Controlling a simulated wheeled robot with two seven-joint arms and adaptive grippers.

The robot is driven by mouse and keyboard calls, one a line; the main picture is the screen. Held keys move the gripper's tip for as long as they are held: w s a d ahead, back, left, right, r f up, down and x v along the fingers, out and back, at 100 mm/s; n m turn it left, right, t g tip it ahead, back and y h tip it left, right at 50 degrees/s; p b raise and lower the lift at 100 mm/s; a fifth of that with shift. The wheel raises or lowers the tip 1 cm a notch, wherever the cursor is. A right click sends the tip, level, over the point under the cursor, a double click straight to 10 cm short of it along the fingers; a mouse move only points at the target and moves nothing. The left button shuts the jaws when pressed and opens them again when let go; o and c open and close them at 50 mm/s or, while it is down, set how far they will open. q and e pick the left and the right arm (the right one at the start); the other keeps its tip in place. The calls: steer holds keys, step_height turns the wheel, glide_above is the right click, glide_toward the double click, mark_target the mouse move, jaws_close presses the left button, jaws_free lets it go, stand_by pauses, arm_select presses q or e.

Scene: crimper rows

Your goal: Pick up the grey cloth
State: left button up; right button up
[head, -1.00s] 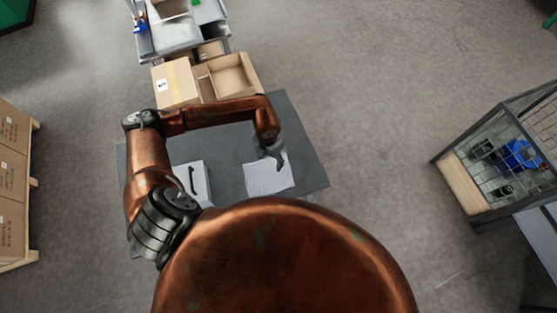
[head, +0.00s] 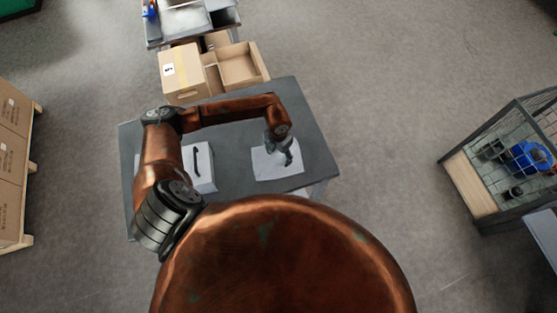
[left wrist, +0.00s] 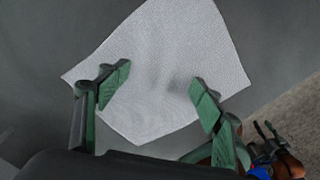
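The grey cloth (head: 268,168) lies flat on the right part of the dark grey table (head: 240,112). It also fills the middle of the left wrist view (left wrist: 165,65), a pale square with a fine weave. My left gripper (head: 287,158) is over the cloth. In the left wrist view its two green-padded fingers (left wrist: 160,90) are spread wide above the cloth with nothing between them. I cannot tell whether the fingertips touch the cloth.
A white box with a black handle (head: 200,165) is on the table left of the cloth. Open cardboard boxes (head: 240,64) and a closed one (head: 181,80) stand beyond the table's far edge. A wire cage cart (head: 500,160) is on the floor at right.

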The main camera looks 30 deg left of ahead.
mark_target(273, 165)
arm_select(q)
steer(key=shift+s+a+r, duration=0.15)
steer(key=shift+s, duration=0.8)
steer(key=shift+s+r, duration=0.15)
steer(key=shift+s, duration=0.35)
steer(key=shift+s+a+r, duration=0.1)
steer(key=shift+s+r, duration=0.05)
steer(key=shift+s, duration=0.15)
steer(key=shift+w+f, duration=0.5)
steer(key=shift+w, duration=0.15)
arm_select(e)
steer(key=s+a, duration=0.1)
steer(key=s, duration=0.5)
arm_select(q)
steer(key=shift+s, duration=0.2)
steer(key=c, duration=0.4)
steer(key=shift+w, duration=0.1)
steer(key=shift+c, duration=0.5)
steer(key=shift+f, duration=0.1)
steer(key=c, duration=0.7)
steer(key=shift+c, duration=0.9)
arm_select(e)
steer(key=w, duration=0.4)
steer(key=shift+w+d+f, duration=0.15)
steer(key=shift+w+f, duration=0.15)
steer(key=shift+w, duration=0.05)
arm_select(q)
steer(key=shift+c, duration=0.8)
arm_select(e)
steer(key=shift+s, duration=0.1)
